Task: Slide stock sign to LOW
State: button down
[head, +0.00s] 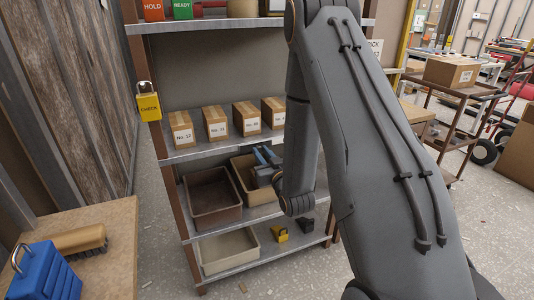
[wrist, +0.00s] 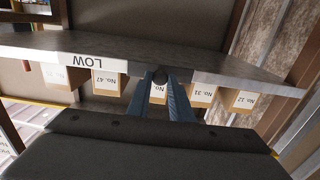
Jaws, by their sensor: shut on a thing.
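In the wrist view, which is upside down, the white LOW label (wrist: 88,61) is on the front edge of the shelf (wrist: 235,76). A dark round knob (wrist: 160,76) of the stock sign is on this edge, to the right of the label in the picture. My gripper (wrist: 161,82) has its blue fingers shut on the knob. In the head view my gripper (head: 263,154) is at the front edge of the middle shelf; my arm hides the edge to its right. The sign's face and the LOW label cannot be made out there.
Several numbered cardboard boxes (head: 214,123) stand on the middle shelf. Below are a brown bin (head: 212,213) and a cream bin (head: 228,266). A yellow padlock (head: 148,106) hangs at the left post.

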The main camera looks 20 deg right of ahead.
jog(key=shift+a, duration=0.15)
jog(key=c, duration=1.6)
grip_release()
jog(key=shift+a, duration=0.15)
